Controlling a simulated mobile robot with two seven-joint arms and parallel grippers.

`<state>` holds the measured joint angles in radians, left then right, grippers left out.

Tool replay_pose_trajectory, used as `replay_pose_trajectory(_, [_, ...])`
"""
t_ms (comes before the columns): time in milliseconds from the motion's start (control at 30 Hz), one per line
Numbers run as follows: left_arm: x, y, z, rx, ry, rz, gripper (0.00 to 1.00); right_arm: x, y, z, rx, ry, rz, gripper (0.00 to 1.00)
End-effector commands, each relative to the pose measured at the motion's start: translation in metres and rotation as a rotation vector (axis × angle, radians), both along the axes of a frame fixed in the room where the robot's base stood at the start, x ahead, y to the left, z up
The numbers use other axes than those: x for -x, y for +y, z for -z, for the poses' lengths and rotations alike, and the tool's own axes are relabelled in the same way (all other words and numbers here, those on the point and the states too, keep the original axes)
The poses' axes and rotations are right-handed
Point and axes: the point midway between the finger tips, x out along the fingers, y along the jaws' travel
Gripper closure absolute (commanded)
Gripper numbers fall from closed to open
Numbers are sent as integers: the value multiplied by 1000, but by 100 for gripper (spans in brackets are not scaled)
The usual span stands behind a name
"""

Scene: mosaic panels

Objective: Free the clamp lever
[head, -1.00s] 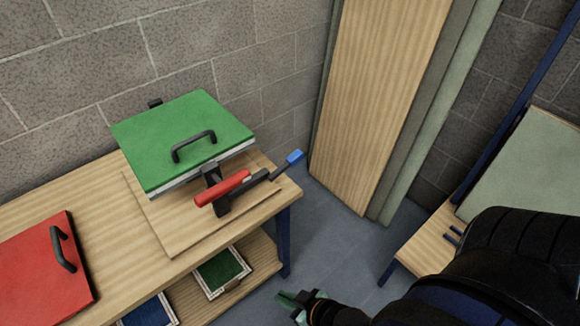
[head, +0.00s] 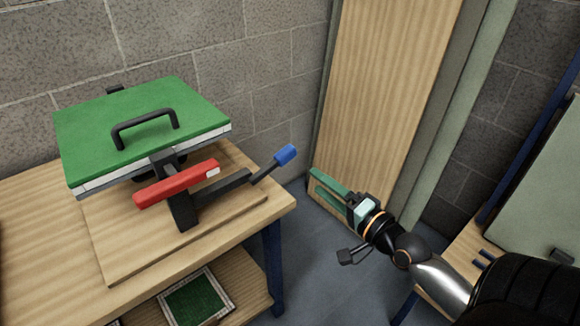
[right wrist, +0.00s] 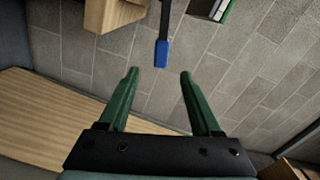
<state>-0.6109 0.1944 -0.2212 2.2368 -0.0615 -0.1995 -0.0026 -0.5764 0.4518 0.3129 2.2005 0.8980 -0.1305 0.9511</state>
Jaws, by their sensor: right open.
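The clamp (head: 182,206) stands at the front edge of the green panel (head: 90,125), with a red handle (head: 177,184) lying across it. A dark lever arm runs out to the right and ends in a blue grip (head: 285,155). The blue grip also shows in the right wrist view (right wrist: 162,53), ahead of and between the fingertips, apart from them. My right gripper (head: 312,183) is open and empty, with green fingers, just right of the blue grip in the head view. Its fingers also show in the right wrist view (right wrist: 159,72). My left gripper is not in view.
The clamp sits on a wooden board (head: 120,262) on the workbench. A shelf below holds a green framed tile panel (head: 195,303). Tall wooden boards (head: 385,90) lean against the wall behind my right gripper. Floor is clear between bench and boards.

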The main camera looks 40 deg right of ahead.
Motion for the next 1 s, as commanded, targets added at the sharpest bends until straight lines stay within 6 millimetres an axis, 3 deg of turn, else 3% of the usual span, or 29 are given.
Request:
replay_pose_trajectory(233, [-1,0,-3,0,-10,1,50,-15,0,-4,-14,-11,1,35])
replay_pose_trajectory(533, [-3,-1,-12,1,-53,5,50,-56,4,-3,-13,-10,0,35])
replay_pose_trajectory(1000, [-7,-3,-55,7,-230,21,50,-117,8,-2,-11,-8,1,35])
